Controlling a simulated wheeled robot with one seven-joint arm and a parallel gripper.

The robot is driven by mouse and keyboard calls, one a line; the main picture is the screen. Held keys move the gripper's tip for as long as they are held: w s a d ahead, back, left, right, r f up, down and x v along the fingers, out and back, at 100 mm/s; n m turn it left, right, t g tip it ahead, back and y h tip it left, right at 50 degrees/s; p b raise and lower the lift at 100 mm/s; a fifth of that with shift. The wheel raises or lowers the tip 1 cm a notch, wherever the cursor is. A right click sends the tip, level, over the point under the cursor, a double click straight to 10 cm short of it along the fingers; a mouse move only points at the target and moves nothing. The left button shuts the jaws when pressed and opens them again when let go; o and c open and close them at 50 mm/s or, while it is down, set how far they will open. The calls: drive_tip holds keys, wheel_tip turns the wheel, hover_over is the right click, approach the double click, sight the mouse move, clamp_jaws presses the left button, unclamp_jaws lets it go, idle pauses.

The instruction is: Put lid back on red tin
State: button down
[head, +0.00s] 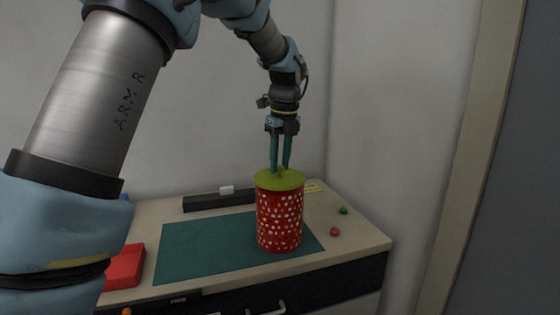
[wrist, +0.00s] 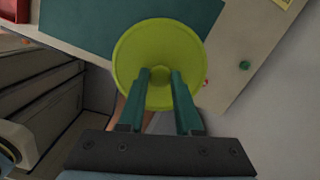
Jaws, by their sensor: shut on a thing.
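The red tin (head: 279,222) with white dots stands upright on the green mat near its right end. The yellow-green lid (head: 279,180) is at the top of the tin in the head view; I cannot tell whether it is seated or just above. In the wrist view the round lid (wrist: 160,50) hides the tin. My gripper (head: 280,168) points straight down over the lid, its two green fingers shut on the lid's small knob. The fingers also show in the wrist view (wrist: 160,78), one on each side of the knob.
The green mat (head: 195,248) lies on a pale cabinet top (head: 350,235). A red box (head: 124,268) is at the left. A small green ball (head: 343,211) and a red ball (head: 334,232) lie right of the tin. A black bar (head: 205,203) lies along the back wall.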

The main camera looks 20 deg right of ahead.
idle(0.3)
drive_tip(key=shift+c, duration=0.2)
unclamp_jaws()
idle(0.3)
drive_tip(key=shift+r, duration=0.1)
drive_tip(key=shift+r+p, duration=2.95)
drive_tip(key=shift+r, duration=0.5)
clamp_jaws()
